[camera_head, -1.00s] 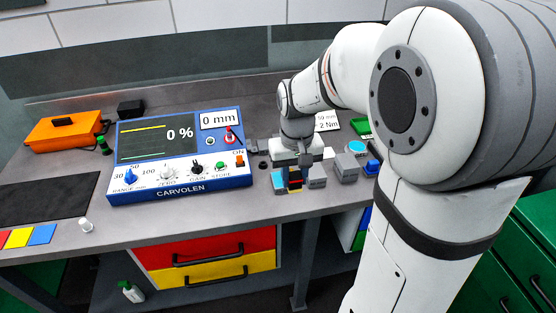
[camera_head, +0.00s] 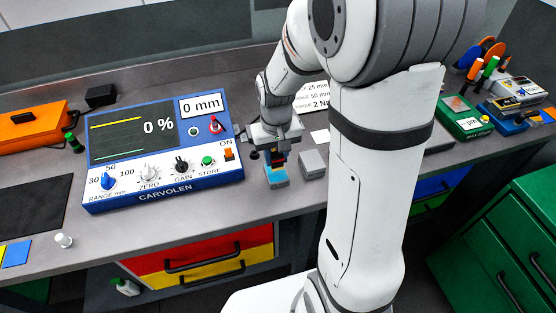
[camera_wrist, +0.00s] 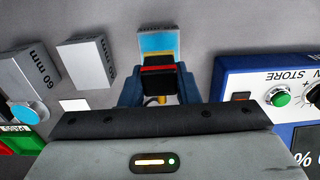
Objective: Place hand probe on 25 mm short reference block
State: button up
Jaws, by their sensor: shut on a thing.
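My gripper (camera_wrist: 158,88) is shut on the hand probe (camera_wrist: 160,80), a dark piece with a red band, between its blue fingers. In the head view my gripper (camera_head: 272,150) hangs low over the bench, with the probe pointing down. Just below the probe is a small block with a light-blue top (camera_head: 277,180). It also shows in the wrist view (camera_wrist: 158,42), right beyond the probe tip and partly covered by it. Its size label is not readable, and I cannot tell whether probe and block touch.
A grey block (camera_head: 313,164) stands close to the right; the wrist view shows two grey blocks, one marked 60 mm (camera_wrist: 30,80). The blue CARVOLEN instrument (camera_head: 160,150) is close on the left, reading 0 %. My arm hides part of the bench.

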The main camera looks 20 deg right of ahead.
jog(key=shift+f, duration=1.4)
jog(key=shift+f, duration=0.25)
jog(key=o, duration=1)
jog(key=shift+r, duration=0.1)
notch_tip(320, 180, up, 12)
jog(key=shift+r+b, duration=0.1)
jog(key=shift+b, duration=0.2)
jog(key=t, duration=0.2)
send_near(276, 163)
jog(key=s+r, duration=0.4)
jog(key=s+d+t, duration=0.1)
jog(key=s, duration=0.5)
jog(key=shift+s, duration=0.3)
